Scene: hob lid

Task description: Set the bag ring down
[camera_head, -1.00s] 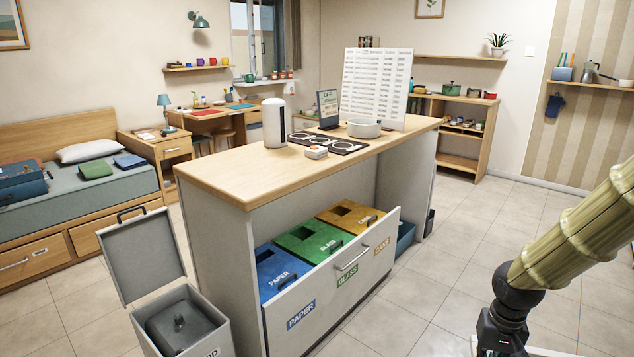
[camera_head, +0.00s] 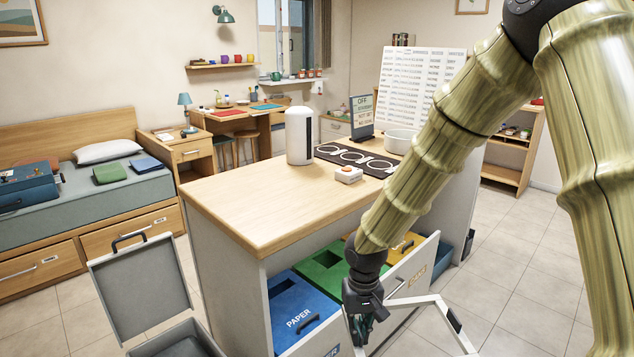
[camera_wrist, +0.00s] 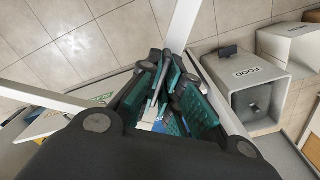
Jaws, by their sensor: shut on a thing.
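The bag ring is a thin white angular frame (camera_head: 415,299) with a dark piece on one side. My gripper (camera_head: 360,328) is shut on it in front of the open bin drawer, low at the bottom of the head view. In the wrist view the ring's white bars (camera_wrist: 183,25) run out from between the teal-padded fingers of my gripper (camera_wrist: 165,90). Part of the ring is hidden by the fingers and cut off by the frame's edge. I cannot tell whether it touches anything below.
The open drawer holds a blue PAPER bin (camera_head: 300,308), a green bin (camera_head: 325,265) and a yellow bin (camera_head: 405,245). A grey bin with a raised lid (camera_head: 140,280) stands left; the wrist view shows a FOOD bin (camera_wrist: 240,105). The counter's near left end (camera_head: 250,205) is clear.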

